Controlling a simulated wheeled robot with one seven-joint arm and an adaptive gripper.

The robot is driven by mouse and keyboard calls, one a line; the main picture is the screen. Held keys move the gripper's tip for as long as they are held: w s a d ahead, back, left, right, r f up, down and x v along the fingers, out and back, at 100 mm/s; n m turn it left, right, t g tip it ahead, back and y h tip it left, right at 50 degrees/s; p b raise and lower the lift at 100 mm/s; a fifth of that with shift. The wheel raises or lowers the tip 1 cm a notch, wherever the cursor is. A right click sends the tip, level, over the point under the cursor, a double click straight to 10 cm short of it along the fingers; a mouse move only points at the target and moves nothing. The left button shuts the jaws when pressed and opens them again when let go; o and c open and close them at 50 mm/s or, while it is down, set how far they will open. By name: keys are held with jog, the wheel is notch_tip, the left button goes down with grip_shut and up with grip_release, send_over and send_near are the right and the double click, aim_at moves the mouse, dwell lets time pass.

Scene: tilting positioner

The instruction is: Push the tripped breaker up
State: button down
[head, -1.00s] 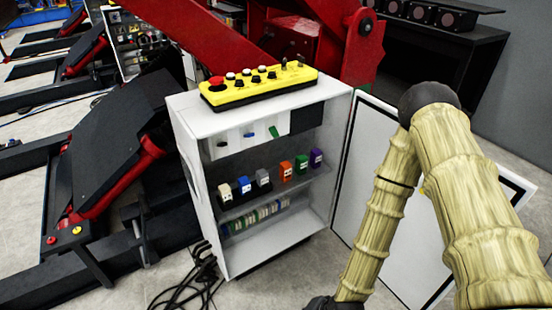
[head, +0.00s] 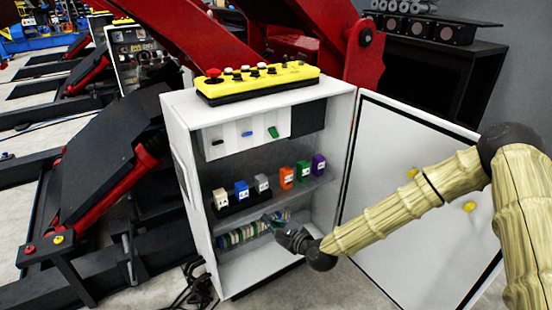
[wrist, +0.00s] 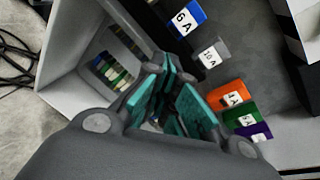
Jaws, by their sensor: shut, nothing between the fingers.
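The open white cabinet (head: 190,210) holds a white panel (head: 232,150) at its upper part. Three small levers show there: black (head: 217,142), blue (head: 247,133) and green (head: 272,132). The green lever looks larger and slanted. The exact lever positions are too small to read. My gripper (head: 278,226) is inside the cabinet's front opening, below the panel and below the row of coloured blocks. In the wrist view its teal-padded fingers (wrist: 168,85) point into the cabinet. It is shut and holds nothing. The levers are not clearly seen in the wrist view.
Labelled blocks, including blue (head: 241,190), orange (head: 286,177) and purple (head: 318,165), stand on the middle shelf above my gripper. Striped terminals (head: 235,238) line the lower part. The cabinet door (head: 400,150) is open at right. A yellow control box (head: 260,84) sits on top.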

aim_at(270, 141)
jog(key=w+d+r+m+t+b, duration=0.2)
jog(key=w+d+r+m, duration=0.1)
jog(key=w+r, duration=0.3)
jog(key=w+d+r+m+t+b, duration=0.3)
jog(key=w+r+m, duration=0.1)
jog(key=w+r, duration=0.1)
jog(key=shift+w+d+r+y, duration=0.25)
jog(key=shift+w+r+y, duration=0.1)
jog(key=shift+r, duration=0.15)
jog(key=b+x, duration=0.1)
jog(key=x, duration=0.9)
jog(key=shift+s+d+r+b, duration=0.15)
jog(key=shift+s+r, duration=0.15)
jog(key=shift+r, duration=0.3)
jog(key=shift+s+d+r+b, duration=0.1)
jog(key=shift+s+d+r, duration=0.15)
jog(key=shift+r, duration=0.3)
jog(key=shift+s+d+r+b, duration=0.1)
jog(key=shift+s+r, duration=0.25)
jog(key=shift+r, duration=0.25)
jog(key=shift+d+r+p, duration=0.2)
jog(key=shift+p, duration=0.2)
